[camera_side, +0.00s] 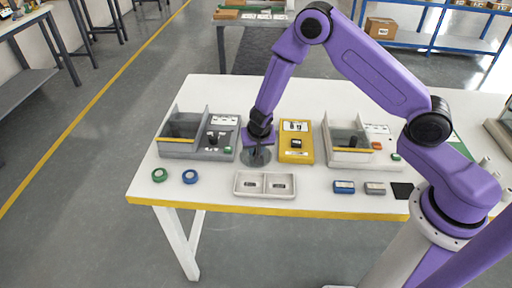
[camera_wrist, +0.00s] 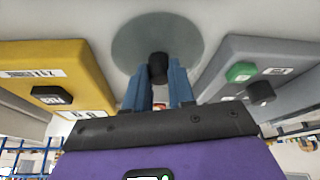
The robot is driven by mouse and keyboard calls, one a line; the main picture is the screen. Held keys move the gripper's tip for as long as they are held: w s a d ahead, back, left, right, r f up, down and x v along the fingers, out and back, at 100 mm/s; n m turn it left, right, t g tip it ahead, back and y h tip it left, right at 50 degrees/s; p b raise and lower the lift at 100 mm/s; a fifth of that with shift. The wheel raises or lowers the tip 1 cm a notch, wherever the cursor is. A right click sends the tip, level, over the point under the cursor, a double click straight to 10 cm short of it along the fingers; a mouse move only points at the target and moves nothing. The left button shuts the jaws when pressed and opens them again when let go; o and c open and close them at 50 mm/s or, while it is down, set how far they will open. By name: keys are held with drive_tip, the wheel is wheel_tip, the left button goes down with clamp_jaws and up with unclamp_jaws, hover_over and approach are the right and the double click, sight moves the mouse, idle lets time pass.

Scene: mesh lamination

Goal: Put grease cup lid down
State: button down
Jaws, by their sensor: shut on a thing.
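The lid is a round, see-through grey disc (camera_wrist: 130,40) with a black knob (camera_wrist: 158,62) at its middle. In the side view the disc (camera_side: 250,160) is at the table top between a grey machine and a yellow box. My gripper (camera_wrist: 160,82) has its blue fingers on either side of the knob, shut on it. In the side view my gripper (camera_side: 260,146) points down over the disc and hides part of it. I cannot tell whether the disc touches the table.
The grey machine (camera_side: 182,149) stands left of the lid, the yellow box (camera_side: 296,155) close on its right. A white machine (camera_side: 345,157) is further right. A two-pocket tray (camera_side: 265,196) lies in front. Green (camera_side: 159,175) and blue (camera_side: 190,177) round pieces sit front left.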

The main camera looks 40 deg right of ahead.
drive_tip(key=c, duration=1)
unclamp_jaws()
drive_tip(key=shift+o, duration=0.2)
drive_tip(key=s+a+r+n, duration=0.15)
drive_tip(key=s+r, duration=0.25)
drive_tip(key=r, duration=0.4)
drive_tip(key=s+a+r+n, duration=0.1)
drive_tip(key=s+r+n, duration=0.1)
drive_tip(key=s+r, duration=0.45)
drive_tip(key=s+d+r+n+g+y, duration=0.1)
drive_tip(key=s+r+n, duration=0.2)
drive_tip(key=s+n, duration=0.2)
drive_tip(key=s+d+r+n+g, duration=0.1)
drive_tip(key=s+n, duration=0.4)
drive_tip(key=s, duration=0.6)
drive_tip(key=s+d+r+n+g+y, duration=0.1)
drive_tip(key=s+d+r+n, duration=0.2)
drive_tip(key=s, duration=0.6)
wheel_tip(320, 180, up, 2)
drive_tip(key=shift+d+r+n+g+y, duration=0.2)
drive_tip(key=shift+n+g+y, duration=0.1)
drive_tip(key=shift+n, duration=0.75)
drive_tip(key=shift+s, duration=0.1)
